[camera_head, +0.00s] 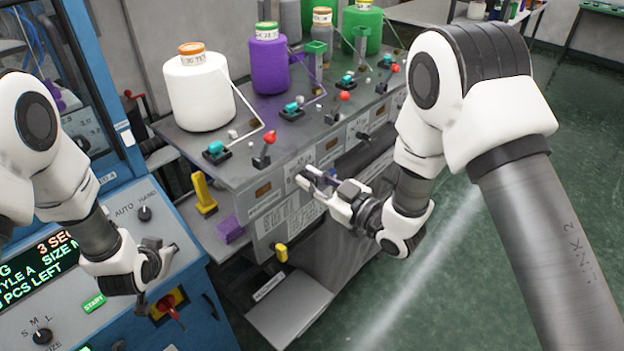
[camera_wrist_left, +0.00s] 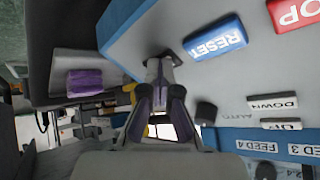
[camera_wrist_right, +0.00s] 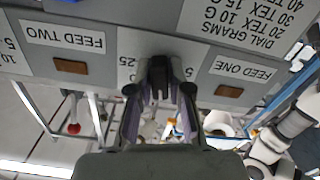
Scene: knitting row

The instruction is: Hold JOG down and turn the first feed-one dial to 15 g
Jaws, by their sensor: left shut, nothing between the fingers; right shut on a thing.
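My right gripper (camera_head: 312,182) reaches the front face of the grey feed cabinet. In the right wrist view its fingers (camera_wrist_right: 160,95) are closed around a dark dial knob (camera_wrist_right: 159,66), between the FEED ONE label (camera_wrist_right: 241,68) and the FEED TWO label (camera_wrist_right: 62,36). Figures 25 and 5 show either side of the knob; its pointer cannot be read. My left gripper (camera_head: 155,262) is shut and empty, low over the blue control panel. In the left wrist view its fingertips (camera_wrist_left: 160,68) are at the panel beside the RESET button (camera_wrist_left: 215,38). No JOG label is visible.
A dial-grams chart (camera_wrist_right: 240,25) is on the cabinet. The white yarn cone (camera_head: 200,95) and purple cone (camera_head: 269,62) stand on top among tension arms. The START button (camera_head: 93,302) and red-handled switch (camera_head: 168,305) lie near my left gripper. Green floor is clear at right.

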